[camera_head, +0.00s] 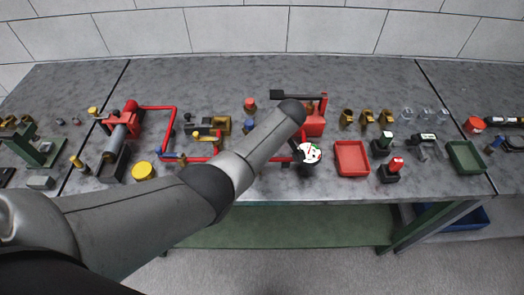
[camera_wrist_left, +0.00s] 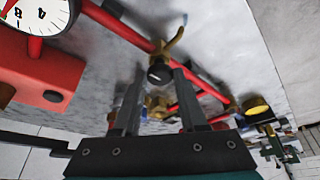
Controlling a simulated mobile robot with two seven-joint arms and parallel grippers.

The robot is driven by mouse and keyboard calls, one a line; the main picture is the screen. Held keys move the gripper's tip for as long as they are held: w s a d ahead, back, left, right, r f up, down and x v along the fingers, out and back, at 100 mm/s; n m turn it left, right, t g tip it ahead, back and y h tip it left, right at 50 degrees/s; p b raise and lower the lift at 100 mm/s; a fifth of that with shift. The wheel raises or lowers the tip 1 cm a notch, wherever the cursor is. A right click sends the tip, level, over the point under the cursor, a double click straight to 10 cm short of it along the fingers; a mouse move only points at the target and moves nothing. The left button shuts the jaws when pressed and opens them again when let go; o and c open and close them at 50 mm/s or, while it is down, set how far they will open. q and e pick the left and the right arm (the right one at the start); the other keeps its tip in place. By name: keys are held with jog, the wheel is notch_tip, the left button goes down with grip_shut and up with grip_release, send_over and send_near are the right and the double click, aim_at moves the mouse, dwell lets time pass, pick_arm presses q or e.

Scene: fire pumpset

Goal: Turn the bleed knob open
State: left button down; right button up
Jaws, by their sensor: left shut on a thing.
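In the left wrist view, a small dark round knob (camera_wrist_left: 159,74), which looks like the bleed knob, sits on the red pipework by a brass fitting (camera_wrist_left: 174,42). My left gripper (camera_wrist_left: 159,77) has its two fingers on either side of the knob and is shut on it. How far the knob is turned cannot be told. In the head view, my left arm reaches across the bench and hides the knob and most of the gripper. My right gripper is in neither view.
A white-faced gauge (camera_head: 310,153) stands just right of my arm's end; it also shows in the left wrist view (camera_wrist_left: 36,16). A red tray (camera_head: 351,158) and a green tray (camera_head: 466,157) lie to the right. A red pump assembly (camera_head: 131,116) is at left.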

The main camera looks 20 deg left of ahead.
pick_arm(q)
jog(key=n+g+b, duration=0.1)
jog(key=n+b, duration=0.2)
jog(key=shift+w+f+y, duration=0.15)
jog(key=shift+y, duration=0.15)
jog(key=shift+w+n+g+b, duration=0.1)
jog(key=shift+n+g+b, duration=0.5)
jog(key=shift+n+b, duration=0.6)
jog(key=shift+r, duration=0.2)
jog(key=shift+c, duration=2.2)
grip_release()
jog(key=p+v, duration=0.1)
jog(key=v, duration=1.4)
jog(key=shift+p, duration=0.35)
